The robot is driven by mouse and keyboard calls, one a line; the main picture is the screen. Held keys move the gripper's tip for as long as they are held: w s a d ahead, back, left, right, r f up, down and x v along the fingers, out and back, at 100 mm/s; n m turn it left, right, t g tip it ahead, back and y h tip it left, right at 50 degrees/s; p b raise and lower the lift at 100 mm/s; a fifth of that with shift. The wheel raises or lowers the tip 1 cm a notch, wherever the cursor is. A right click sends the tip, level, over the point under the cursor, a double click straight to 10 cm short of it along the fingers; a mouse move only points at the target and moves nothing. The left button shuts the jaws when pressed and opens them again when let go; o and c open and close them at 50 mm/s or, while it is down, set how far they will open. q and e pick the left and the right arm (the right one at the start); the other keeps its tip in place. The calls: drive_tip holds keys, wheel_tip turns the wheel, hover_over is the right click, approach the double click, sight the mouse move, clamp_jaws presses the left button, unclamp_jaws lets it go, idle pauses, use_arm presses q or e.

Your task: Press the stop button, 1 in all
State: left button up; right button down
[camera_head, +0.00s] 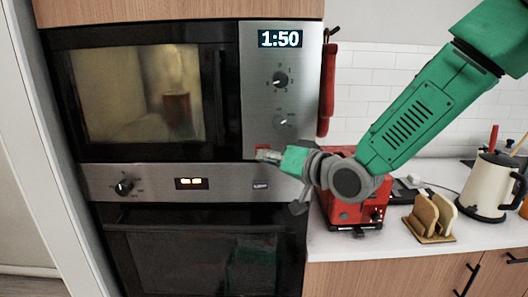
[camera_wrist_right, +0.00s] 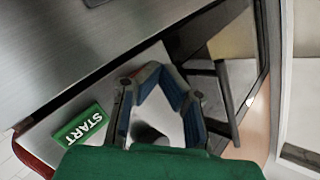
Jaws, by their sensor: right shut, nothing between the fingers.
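The microwave (camera_head: 135,95) is built into the cabinet, with its door shut and a lit window. Its steel panel has a display (camera_head: 280,39) reading 1:50 and two knobs. A small red button (camera_head: 262,147), which appears to be the stop button, shows at the panel's lower left. My right gripper (camera_head: 266,155) is shut and empty, its tip right at this red button and partly covering it; I cannot tell if they touch. In the wrist view the shut fingers (camera_wrist_right: 158,72) are before the panel, with a green START button (camera_wrist_right: 80,125) to their left. My left gripper is not in view.
An oven (camera_head: 200,255) is below, with a control strip and knob (camera_head: 124,187). A red appliance (camera_head: 352,212) stands on the counter behind my right arm. A toast rack (camera_head: 434,236) and cream kettle (camera_head: 490,185) are farther right. A red cloth (camera_head: 327,90) hangs beside the panel.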

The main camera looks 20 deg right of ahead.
drive_tip(key=shift+a, duration=0.3)
drive_tip(key=shift+r, duration=0.1)
drive_tip(key=shift+w+d, duration=0.25)
drive_tip(key=shift+w, duration=0.05)
drive_tip(key=shift+d, duration=0.1)
drive_tip(key=shift+w+p, duration=0.3)
drive_tip(key=shift+w, duration=0.05)
idle(0.5)
drive_tip(key=shift+s, duration=0.1)
drive_tip(key=shift+s+a, duration=0.25)
drive_tip(key=shift+s, duration=0.35)
